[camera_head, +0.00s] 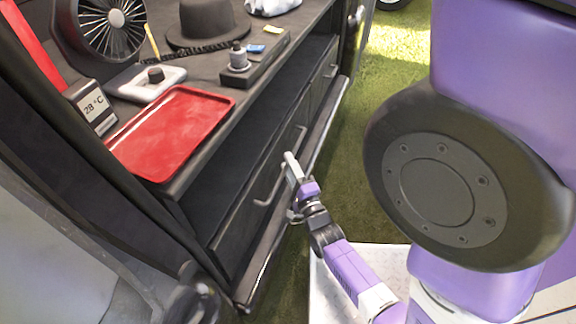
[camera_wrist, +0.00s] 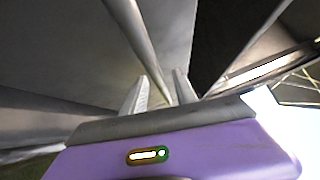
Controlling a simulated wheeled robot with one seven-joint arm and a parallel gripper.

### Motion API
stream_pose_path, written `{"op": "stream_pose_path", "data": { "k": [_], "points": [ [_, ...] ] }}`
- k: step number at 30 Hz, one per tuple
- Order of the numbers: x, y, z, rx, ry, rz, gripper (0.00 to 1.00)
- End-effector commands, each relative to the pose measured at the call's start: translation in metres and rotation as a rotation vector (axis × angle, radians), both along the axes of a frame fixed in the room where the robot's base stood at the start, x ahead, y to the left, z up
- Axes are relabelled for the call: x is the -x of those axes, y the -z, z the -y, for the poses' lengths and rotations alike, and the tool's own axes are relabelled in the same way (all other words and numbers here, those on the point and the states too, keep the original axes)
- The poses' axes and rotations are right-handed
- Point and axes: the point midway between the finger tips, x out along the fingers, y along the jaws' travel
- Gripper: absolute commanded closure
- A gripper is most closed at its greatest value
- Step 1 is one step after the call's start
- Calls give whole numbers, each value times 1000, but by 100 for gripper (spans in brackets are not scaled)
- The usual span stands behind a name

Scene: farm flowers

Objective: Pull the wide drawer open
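The wide drawer (camera_head: 237,232) is a dark front low in the cabinet, below an open shelf, and looks shut. Its long bar handle (camera_head: 264,200) runs along the front, partly hidden behind my gripper. My gripper (camera_head: 291,163) is at the handle, outside the drawer front. In the wrist view the two pale fingertips (camera_wrist: 159,85) stand apart. The grey handle bar (camera_wrist: 133,30) runs down between them, with a gap seeming to show beside it. I cannot tell whether either finger touches the bar.
A narrower drawer with its own handle (camera_head: 330,71) is farther along the cabinet. A red tray (camera_head: 172,130), a black hat (camera_head: 207,24) and a fan (camera_head: 105,28) are on the top. Grass (camera_head: 375,130) lies open to the right of the cabinet.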

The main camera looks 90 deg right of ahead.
Motion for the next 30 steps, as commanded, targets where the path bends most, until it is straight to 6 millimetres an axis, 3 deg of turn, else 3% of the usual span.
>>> {"op": "stream_pose_path", "data": {
  "k": [11,16,30],
  "points": [
    [-3,-1,6,0,1,0,66],
    [-3,-1,6,0,0,0,99],
    [-3,-1,6,-1,0,0,100]
  ]
}}
